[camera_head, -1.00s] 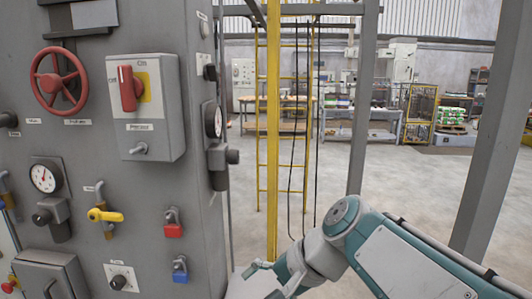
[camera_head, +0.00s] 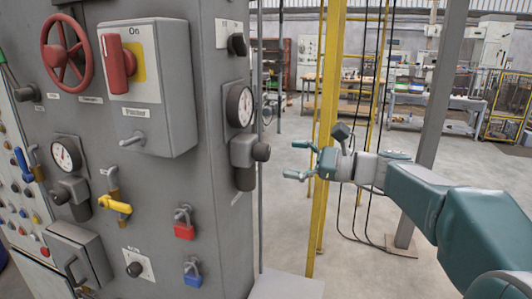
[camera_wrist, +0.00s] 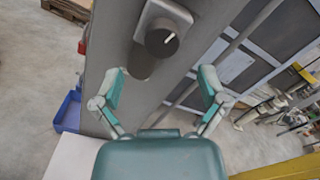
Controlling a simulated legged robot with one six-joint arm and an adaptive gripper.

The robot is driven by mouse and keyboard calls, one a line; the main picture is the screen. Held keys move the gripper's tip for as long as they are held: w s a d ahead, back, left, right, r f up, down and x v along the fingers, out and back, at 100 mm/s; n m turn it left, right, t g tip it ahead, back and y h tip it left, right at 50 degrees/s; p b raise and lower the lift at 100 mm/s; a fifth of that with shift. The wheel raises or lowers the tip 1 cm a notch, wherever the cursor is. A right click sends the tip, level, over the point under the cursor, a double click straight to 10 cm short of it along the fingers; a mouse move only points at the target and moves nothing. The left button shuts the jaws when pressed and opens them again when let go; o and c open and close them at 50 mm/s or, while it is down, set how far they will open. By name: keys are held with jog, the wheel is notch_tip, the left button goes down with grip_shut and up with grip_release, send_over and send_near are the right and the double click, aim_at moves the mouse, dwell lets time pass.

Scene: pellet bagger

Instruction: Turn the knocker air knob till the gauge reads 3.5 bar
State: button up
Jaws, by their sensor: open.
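A black regulator knob (camera_head: 261,152) sticks out from the cabinet's right side face, on a grey body below a round white gauge (camera_head: 240,106). The gauge is seen at a slant and I cannot read its needle. The knob's end with a white mark faces me in the wrist view (camera_wrist: 162,40); the gauge is not in that view. A second gauge (camera_head: 65,156) with a black knob (camera_head: 60,194) sits on the front face. I cannot read which label says knocker air. My gripper (camera_head: 292,160) is open and empty, a short gap right of the side knob.
The grey cabinet (camera_head: 150,220) carries a red handwheel (camera_head: 67,52), a red switch (camera_head: 117,63), a yellow valve lever (camera_head: 116,205) and red (camera_head: 184,231) and blue (camera_head: 193,274) padlocks. A yellow post (camera_head: 326,130) stands behind my gripper, with hanging cables beside it.

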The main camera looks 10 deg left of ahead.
aim_at(269, 154)
jog(key=a, duration=0.4)
jog(key=shift+w+r, duration=0.1)
jog(key=shift+w, duration=0.15)
jog(key=shift+a, duration=1.25)
jog(key=shift+w+d, duration=0.1)
jog(key=shift+d, duration=0.15)
jog(key=c, duration=1.1)
